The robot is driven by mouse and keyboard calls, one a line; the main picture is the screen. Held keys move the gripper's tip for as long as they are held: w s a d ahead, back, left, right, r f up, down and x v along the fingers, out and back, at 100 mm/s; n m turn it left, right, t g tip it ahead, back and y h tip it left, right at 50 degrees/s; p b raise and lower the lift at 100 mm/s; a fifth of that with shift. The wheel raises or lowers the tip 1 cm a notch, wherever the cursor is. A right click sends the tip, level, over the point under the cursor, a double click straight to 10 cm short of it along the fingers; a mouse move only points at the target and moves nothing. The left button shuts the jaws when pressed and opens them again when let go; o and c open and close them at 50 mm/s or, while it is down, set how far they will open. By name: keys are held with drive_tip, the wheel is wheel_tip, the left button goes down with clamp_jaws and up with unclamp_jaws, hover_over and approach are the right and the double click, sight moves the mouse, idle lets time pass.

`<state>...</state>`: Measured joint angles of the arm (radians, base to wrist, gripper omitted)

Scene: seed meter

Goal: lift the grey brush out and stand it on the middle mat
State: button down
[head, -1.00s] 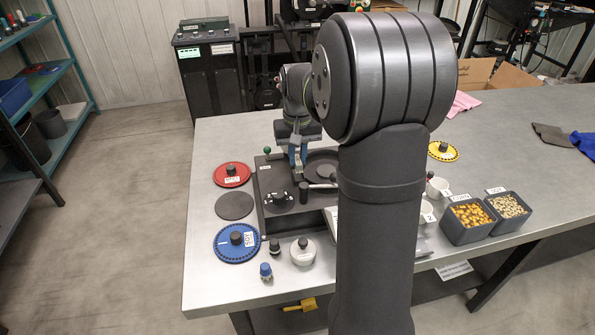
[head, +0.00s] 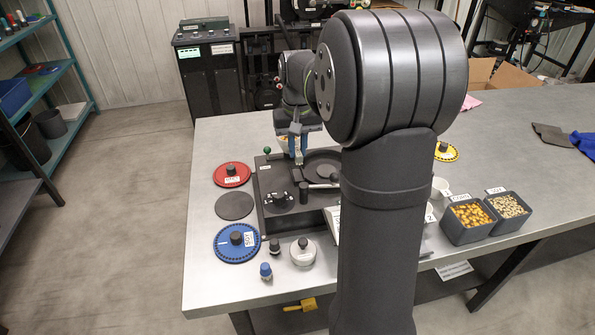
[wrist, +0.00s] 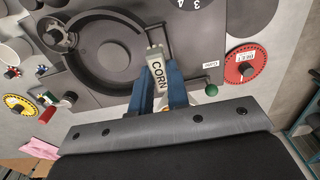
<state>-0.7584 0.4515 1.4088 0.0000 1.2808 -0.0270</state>
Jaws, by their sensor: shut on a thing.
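My gripper (head: 297,148) has blue fingers and is shut on the grey brush (wrist: 157,67). The brush has a pale grey body marked CORN in the wrist view, and its light lower end (head: 299,160) shows below the fingers in the head view. It appears raised above a dark rectangular slot (wrist: 166,34) in the dark meter housing (head: 268,184). The fingers hide part of the brush. A bare dark round mat (head: 234,206) lies on the table between a red disc (head: 232,174) and a blue disc (head: 237,243), left of the housing.
A green-knobbed lever (wrist: 211,90) stands at the housing's corner, close to my gripper. A round dark bowl (wrist: 108,55) lies beside the slot. Small knobbed pieces (head: 302,251) stand at the front. Bins of seed (head: 469,231) stand at right. My arm hides part of the table.

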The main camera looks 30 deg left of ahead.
drive_tip(key=shift+r, duration=0.55)
drive_tip(key=s+a+f, duration=0.7)
drive_tip(key=s+a, duration=0.4)
drive_tip(key=shift+w+a+f, duration=0.1)
drive_tip(key=shift+a+f, duration=0.05)
drive_tip(key=shift+f, duration=1.55)
drive_tip(key=shift+a+f, duration=0.1)
drive_tip(key=shift+f, duration=1.6)
drive_tip(key=shift+f, duration=0.45)
drive_tip(key=c, duration=1.1)
unclamp_jaws()
drive_tip(key=shift+o, duration=0.2)
